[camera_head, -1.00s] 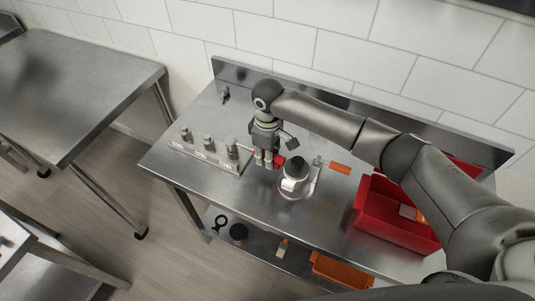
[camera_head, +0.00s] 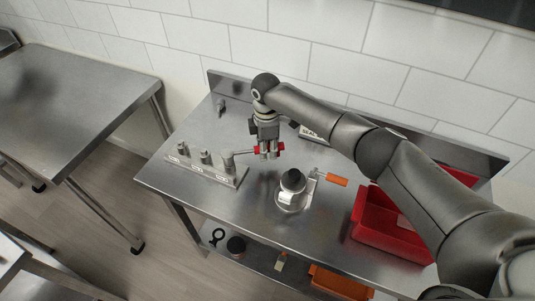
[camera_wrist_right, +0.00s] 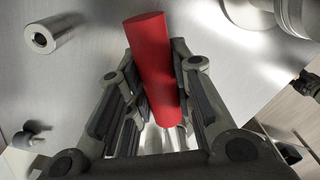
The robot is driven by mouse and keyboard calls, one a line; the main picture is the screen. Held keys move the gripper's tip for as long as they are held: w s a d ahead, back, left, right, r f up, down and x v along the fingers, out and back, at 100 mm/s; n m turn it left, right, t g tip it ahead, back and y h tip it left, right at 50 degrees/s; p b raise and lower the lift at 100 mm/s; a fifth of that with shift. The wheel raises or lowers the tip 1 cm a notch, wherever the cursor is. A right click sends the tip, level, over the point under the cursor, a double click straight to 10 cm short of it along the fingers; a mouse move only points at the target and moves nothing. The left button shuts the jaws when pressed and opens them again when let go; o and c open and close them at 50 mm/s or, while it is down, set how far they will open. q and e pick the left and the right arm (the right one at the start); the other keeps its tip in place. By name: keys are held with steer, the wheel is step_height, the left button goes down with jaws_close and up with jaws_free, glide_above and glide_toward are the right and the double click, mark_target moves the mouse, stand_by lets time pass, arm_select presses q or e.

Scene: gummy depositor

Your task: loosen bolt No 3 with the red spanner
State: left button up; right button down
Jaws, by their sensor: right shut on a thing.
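My right gripper (camera_head: 268,153) is shut on the red handle of the spanner (camera_head: 281,146). The handle also shows between the fingers in the right wrist view (camera_wrist_right: 152,62). The spanner's grey shaft runs left from the gripper to the right-most bolt (camera_head: 228,163) on the bolt block (camera_head: 205,174). The spanner's head appears to be at the top of that bolt; whether it is seated around it is too small to tell. Two other bolts (camera_head: 205,157) (camera_head: 182,148) stand upright to the left on the block. The block's labels are too small to read. My left gripper is out of view.
A round metal device (camera_head: 291,196) with a dark top and an orange-handled lever (camera_head: 337,180) stands just right of the block. A red bin (camera_head: 372,240) is farther right. A raised ledge (camera_head: 330,99) runs along the wall. The table's left front is clear.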

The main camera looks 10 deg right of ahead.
steer(key=shift+w+n, duration=0.7)
steer(key=shift+w, duration=0.1)
steer(key=shift+r, duration=0.15)
step_height(320, 180, up, 2)
steer(key=shift+r+p, duration=0.1)
steer(key=shift+p, duration=0.9)
steer(key=shift+s, duration=0.1)
steer(key=s+a+m, duration=1)
steer(key=s+m, duration=0.3)
steer(key=m, duration=0.4)
